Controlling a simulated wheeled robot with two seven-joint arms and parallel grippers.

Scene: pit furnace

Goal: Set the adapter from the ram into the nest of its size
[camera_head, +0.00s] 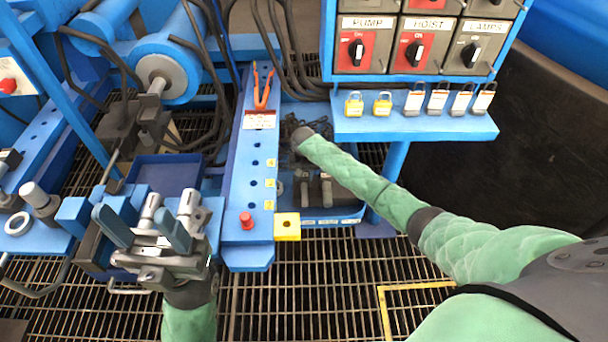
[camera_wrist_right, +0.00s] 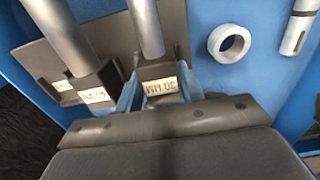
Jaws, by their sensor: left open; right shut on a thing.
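My right gripper (camera_wrist_right: 160,98) has its pale blue fingers around the dark block of an adapter (camera_wrist_right: 148,28) with a grey cylinder and a label that seems to read 30 MM upside down. A second labelled adapter (camera_wrist_right: 65,40) stands beside it on the left. Two dark blocks with grey cylinders (camera_head: 326,190) show there. My left gripper (camera_head: 143,230) is open at the left, near metal cylinders. The ram (camera_head: 160,72) is at the upper left.
A blue rail (camera_head: 239,190) with holes and a red knob borders the tray. A switch panel with padlocks (camera_head: 383,104) hangs on the right. A ring (camera_wrist_right: 229,43) and a pin (camera_wrist_right: 298,27) lie right of the adapters. Cables hang behind.

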